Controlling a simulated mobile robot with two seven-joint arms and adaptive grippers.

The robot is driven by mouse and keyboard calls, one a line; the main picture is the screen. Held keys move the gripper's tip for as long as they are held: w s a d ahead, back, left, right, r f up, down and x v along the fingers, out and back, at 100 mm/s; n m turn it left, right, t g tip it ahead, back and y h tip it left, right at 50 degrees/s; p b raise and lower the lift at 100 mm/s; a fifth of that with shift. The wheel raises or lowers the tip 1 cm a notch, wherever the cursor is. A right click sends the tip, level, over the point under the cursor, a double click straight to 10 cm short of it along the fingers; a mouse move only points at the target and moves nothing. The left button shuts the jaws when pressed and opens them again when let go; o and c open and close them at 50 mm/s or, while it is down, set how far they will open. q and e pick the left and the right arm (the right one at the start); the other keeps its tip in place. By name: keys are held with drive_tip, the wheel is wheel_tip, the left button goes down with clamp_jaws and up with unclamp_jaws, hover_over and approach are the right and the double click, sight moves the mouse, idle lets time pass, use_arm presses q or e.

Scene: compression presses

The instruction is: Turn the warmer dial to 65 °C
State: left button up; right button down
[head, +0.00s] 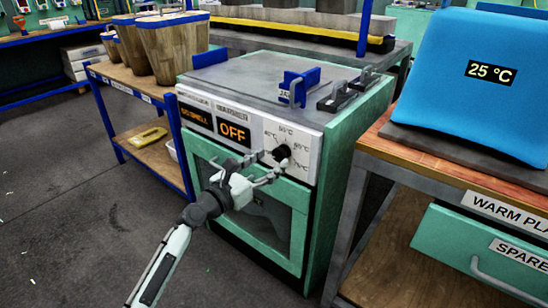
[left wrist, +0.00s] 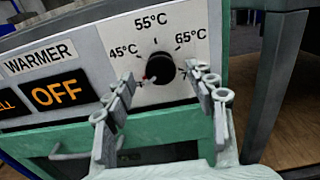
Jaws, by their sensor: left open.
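The warmer (head: 300,206) is a green cabinet with a white front panel. Its black dial (head: 282,152) is at the panel's right, and the left wrist view shows it close up (left wrist: 160,68). The dial's red mark points to the lower left, below the 45°C label. The 55°C label is above the dial and 65°C is to its upper right. The display (head: 233,133) reads OFF. My left gripper (head: 264,168) is open in front of the dial, its fingers on either side of it in the left wrist view (left wrist: 160,88). Contact cannot be told. My right gripper is not in view.
A blue block (head: 490,80) marked 25 °C stands on the wooden bench at right. A blue bracket (head: 298,85) and dark clamps (head: 348,94) sit on the warmer's top. Wooden pots (head: 172,48) stand on a shelf at left. Open floor lies at front left.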

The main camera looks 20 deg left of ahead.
use_arm(q)
drive_tip(key=shift+x, duration=0.9)
drive_tip(key=shift+w+d, duration=0.1)
drive_tip(key=shift+w, duration=0.1)
drive_tip(key=shift+c, duration=0.3)
drive_tip(key=c, duration=1.1)
drive_tip(key=shift+o, duration=0.2)
